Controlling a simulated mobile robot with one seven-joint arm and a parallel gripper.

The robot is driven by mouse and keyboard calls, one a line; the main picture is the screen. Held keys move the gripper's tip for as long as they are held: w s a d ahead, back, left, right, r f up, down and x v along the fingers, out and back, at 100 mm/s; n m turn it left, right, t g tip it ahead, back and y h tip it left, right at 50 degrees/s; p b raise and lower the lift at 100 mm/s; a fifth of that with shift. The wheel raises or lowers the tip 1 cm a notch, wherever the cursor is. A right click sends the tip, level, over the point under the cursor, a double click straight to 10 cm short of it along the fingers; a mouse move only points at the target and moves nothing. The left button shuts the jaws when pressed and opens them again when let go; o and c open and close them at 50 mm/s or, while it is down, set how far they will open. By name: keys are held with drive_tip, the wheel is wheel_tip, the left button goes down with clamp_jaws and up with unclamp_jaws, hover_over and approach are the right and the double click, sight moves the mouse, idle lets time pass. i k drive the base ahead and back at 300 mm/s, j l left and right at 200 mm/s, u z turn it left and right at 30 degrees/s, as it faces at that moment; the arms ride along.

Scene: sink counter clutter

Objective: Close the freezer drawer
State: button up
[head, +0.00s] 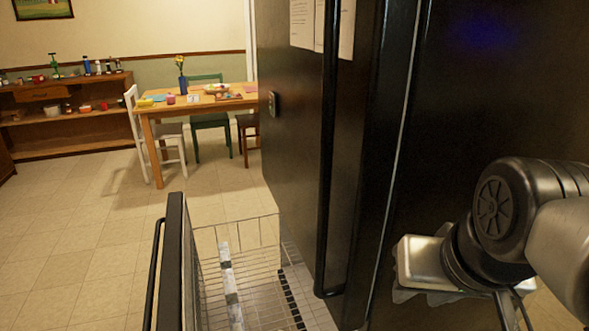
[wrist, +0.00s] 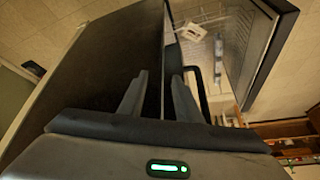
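The freezer drawer stands pulled out at the lower left of the head view. Its black front panel (head: 176,265) faces away from the fridge, and its wire basket (head: 240,262) is exposed behind the panel. In the wrist view the drawer's front panel (wrist: 272,50) and basket (wrist: 222,45) show at the upper right, beyond the fingers. My gripper (wrist: 157,85) is open, its two fingers apart with nothing held between them. In the head view the silver hand is at the right, in front of the fridge; its fingertips are not clear there.
The tall black fridge (head: 300,160) fills the middle and right, with a long vertical door handle (head: 329,150). A wooden table (head: 190,112) with chairs and a low shelf (head: 65,128) stand farther back. Tiled floor (head: 70,235) left of the drawer is clear.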

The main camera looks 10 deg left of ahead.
sight(182, 303)
drive_tip(key=k+j, duration=0.25)
drive_tip(key=j, duration=0.15)
drive_tip(key=k+j+u, duration=0.15)
drive_tip(key=j, duration=0.3)
drive_tip(key=k+j, duration=0.1)
drive_tip(key=j, duration=0.45)
drive_tip(key=k+j+u, duration=0.1)
drive_tip(key=j, duration=0.7)
drive_tip(key=i+j+u, duration=0.1)
drive_tip(key=i+l, duration=0.15)
drive_tip(key=l, duration=0.15)
drive_tip(key=i+l+u, duration=0.1)
drive_tip(key=l, duration=0.15)
